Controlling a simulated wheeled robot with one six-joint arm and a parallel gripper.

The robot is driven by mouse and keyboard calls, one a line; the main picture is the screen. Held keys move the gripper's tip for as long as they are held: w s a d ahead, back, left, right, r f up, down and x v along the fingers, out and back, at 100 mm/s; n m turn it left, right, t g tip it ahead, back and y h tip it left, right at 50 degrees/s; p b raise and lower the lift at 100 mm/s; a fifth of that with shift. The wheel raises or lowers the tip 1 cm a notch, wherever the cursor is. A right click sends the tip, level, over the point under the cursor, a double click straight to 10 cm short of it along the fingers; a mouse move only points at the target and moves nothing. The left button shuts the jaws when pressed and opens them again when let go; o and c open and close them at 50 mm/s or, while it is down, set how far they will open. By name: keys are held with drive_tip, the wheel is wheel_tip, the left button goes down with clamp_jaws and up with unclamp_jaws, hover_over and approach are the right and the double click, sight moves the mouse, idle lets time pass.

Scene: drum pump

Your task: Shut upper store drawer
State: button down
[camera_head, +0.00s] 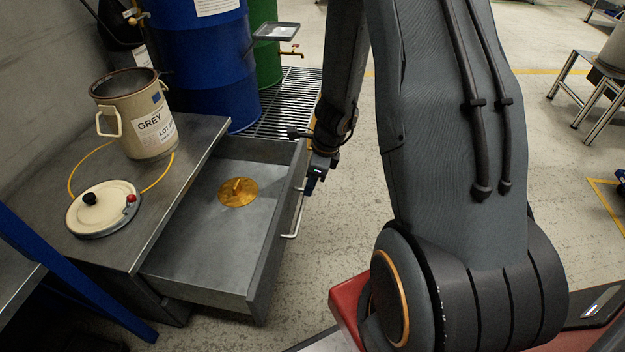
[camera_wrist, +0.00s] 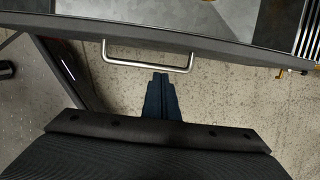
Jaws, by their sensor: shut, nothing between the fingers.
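The upper store drawer (camera_head: 190,262) stands pulled out from the grey metal cabinet, open at the top. A round brass-coloured disc with a raised middle (camera_head: 238,191) lies inside it. The drawer's silver bar handle (camera_head: 298,212) is on its front face; it also shows in the wrist view (camera_wrist: 148,66). My gripper (camera_head: 312,182) is outside the drawer front, near the handle's far end. In the wrist view its dark blue fingers (camera_wrist: 161,84) are together, with tips close to the handle's bar. I cannot tell whether they touch it. My gripper holds nothing.
A beige pail labelled GREY (camera_head: 140,125) and a round lid with black and red knobs (camera_head: 103,208) stand on the cabinet top (camera_head: 190,130). Blue (camera_head: 205,60) and green (camera_head: 264,50) drums stand behind on a grate. Open floor lies right of the drawer.

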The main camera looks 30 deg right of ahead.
drive_tip(key=shift+w+a+f, duration=0.1)
drive_tip(key=shift+w+a, duration=0.5)
drive_tip(key=shift+a, duration=0.25)
drive_tip(key=shift+w+a+f, duration=0.1)
drive_tip(key=shift+w+a, duration=0.5)
drive_tip(key=shift+a, duration=0.25)
